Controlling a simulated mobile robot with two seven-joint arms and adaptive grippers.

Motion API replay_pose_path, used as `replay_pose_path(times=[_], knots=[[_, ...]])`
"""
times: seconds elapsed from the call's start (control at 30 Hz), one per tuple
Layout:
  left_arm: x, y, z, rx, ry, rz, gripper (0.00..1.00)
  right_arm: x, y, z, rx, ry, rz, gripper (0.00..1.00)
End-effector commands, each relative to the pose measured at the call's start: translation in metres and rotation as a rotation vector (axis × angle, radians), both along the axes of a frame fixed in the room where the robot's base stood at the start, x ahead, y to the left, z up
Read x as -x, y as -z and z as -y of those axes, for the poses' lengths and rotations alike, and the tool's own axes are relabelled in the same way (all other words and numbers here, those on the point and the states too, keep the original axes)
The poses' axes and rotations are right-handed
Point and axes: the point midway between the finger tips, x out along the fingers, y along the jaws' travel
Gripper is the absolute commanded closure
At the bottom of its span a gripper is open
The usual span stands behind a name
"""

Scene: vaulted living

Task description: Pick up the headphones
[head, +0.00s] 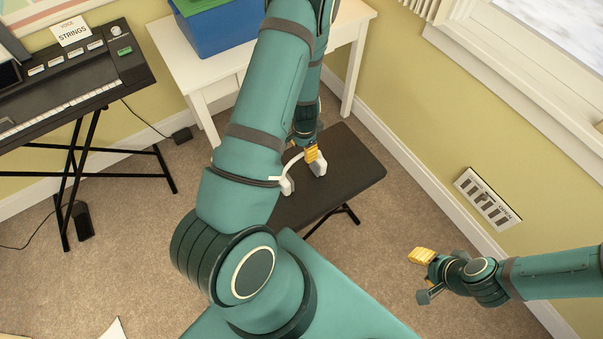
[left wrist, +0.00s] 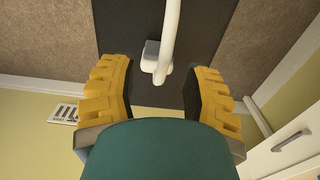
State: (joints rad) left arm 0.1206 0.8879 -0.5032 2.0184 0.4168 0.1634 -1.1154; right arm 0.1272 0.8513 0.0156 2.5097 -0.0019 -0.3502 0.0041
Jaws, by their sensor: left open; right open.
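The white headphones (head: 318,167) lie on the dark bench (head: 348,165), partly hidden by my left arm in the head view. Their band and an ear cup (left wrist: 151,57) show in the left wrist view. My left gripper (head: 311,153) is over the bench, right at the headphones. In the left wrist view its yellow fingers (left wrist: 157,90) are apart, with the white band between them; I cannot tell whether either finger touches it. My right gripper (head: 425,275) is open and empty above the carpet, right of the bench and away from the headphones.
A white table (head: 180,58) with a blue bin (head: 222,32) stands behind the bench. A keyboard (head: 85,85) on a black stand is at the left. Carpet is clear between bench and right gripper.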

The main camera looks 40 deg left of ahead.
Motion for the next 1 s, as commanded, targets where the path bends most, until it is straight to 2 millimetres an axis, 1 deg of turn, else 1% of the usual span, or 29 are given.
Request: replay_pose_path(times=[0.17, 0.3, 0.43, 0.53, 0.77, 0.8, 0.87, 0.9, 0.93, 1.0], knots=[[0.002, 0.013, -0.002, 0.000, -0.003, -0.001, 0.52, -0.001, 0.005, 0.000, 0.000, 0.001, 0.003, 0.53], [0.005, 0.035, -0.006, 0.000, -0.004, -0.002, 0.52, -0.002, 0.012, 0.000, 0.001, 0.001, 0.006, 0.53], [0.005, 0.050, -0.007, 0.000, -0.001, -0.001, 0.52, -0.003, 0.016, 0.001, 0.001, 0.002, 0.009, 0.53], [0.005, 0.055, -0.006, 0.000, -0.002, 0.000, 0.52, -0.004, 0.017, 0.001, 0.002, 0.002, 0.009, 0.53], [0.004, 0.055, -0.006, 0.000, -0.001, 0.000, 0.52, -0.004, 0.017, 0.001, 0.002, 0.003, 0.009, 0.53], [0.004, 0.055, -0.006, 0.000, -0.001, 0.000, 0.56, -0.004, 0.017, 0.001, 0.002, 0.003, 0.009, 0.53], [0.004, 0.055, -0.006, 0.000, -0.001, 0.000, 0.77, -0.004, 0.017, 0.001, 0.002, 0.003, 0.009, 0.53], [0.004, 0.055, -0.006, 0.000, -0.001, 0.000, 0.91, -0.004, 0.017, 0.001, 0.002, 0.003, 0.009, 0.53], [0.004, 0.055, -0.006, 0.000, -0.001, 0.000, 1.00, -0.004, 0.017, 0.001, 0.002, 0.003, 0.009, 0.53], [0.004, 0.055, -0.006, 0.000, -0.001, 0.000, 1.00, -0.004, 0.017, 0.001, 0.001, 0.003, 0.010, 0.53]])
